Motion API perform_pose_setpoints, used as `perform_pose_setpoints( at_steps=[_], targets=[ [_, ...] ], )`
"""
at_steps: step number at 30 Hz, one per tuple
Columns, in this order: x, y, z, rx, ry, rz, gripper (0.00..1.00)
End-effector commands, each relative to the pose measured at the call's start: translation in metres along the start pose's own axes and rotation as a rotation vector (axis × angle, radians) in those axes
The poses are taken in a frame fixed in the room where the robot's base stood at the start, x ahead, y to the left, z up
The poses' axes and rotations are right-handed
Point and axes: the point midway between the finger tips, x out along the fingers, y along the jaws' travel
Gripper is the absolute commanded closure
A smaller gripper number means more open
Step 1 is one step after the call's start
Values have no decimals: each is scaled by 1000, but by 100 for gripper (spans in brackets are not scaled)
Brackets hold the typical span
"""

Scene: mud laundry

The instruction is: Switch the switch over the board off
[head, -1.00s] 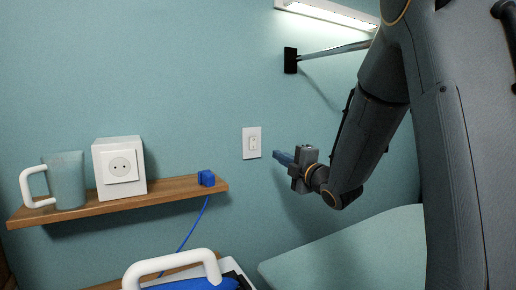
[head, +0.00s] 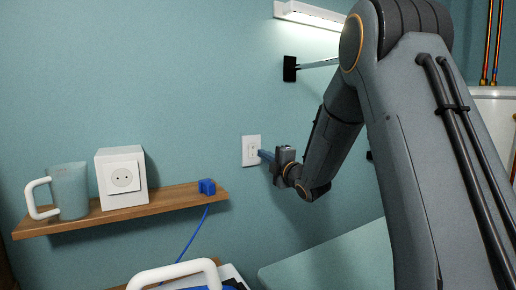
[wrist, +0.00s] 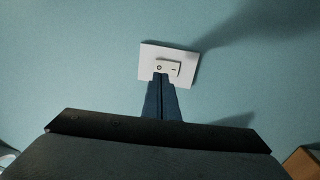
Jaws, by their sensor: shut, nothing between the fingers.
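The switch (head: 250,151) is a white wall plate with a small rocker on the teal wall, to the right of the shelf. In the wrist view the plate (wrist: 150,62) shows a rocker (wrist: 168,68) with a round mark at left and a line mark at right. My gripper (head: 261,154) is shut and empty, its blue fingers pointing at the plate. In the wrist view the fingertips (wrist: 161,77) overlap the lower edge of the rocker near its left half. I cannot tell whether they touch it. The ironing board (head: 335,258) is pale teal, below the switch to the right.
A white-handled iron (head: 175,273) is below. A lit lamp (head: 312,16) is above. The wall around the switch is clear.

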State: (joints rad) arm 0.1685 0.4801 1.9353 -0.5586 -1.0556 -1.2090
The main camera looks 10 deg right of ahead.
Motion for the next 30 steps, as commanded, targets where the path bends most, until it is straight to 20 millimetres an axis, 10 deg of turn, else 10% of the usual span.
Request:
perform_pose_setpoints(
  at_steps=[10,30],
  targets=[
    [44,1,0,0,0,1,100],
    [53,0,0,-1,0,1,100]
  ],
)
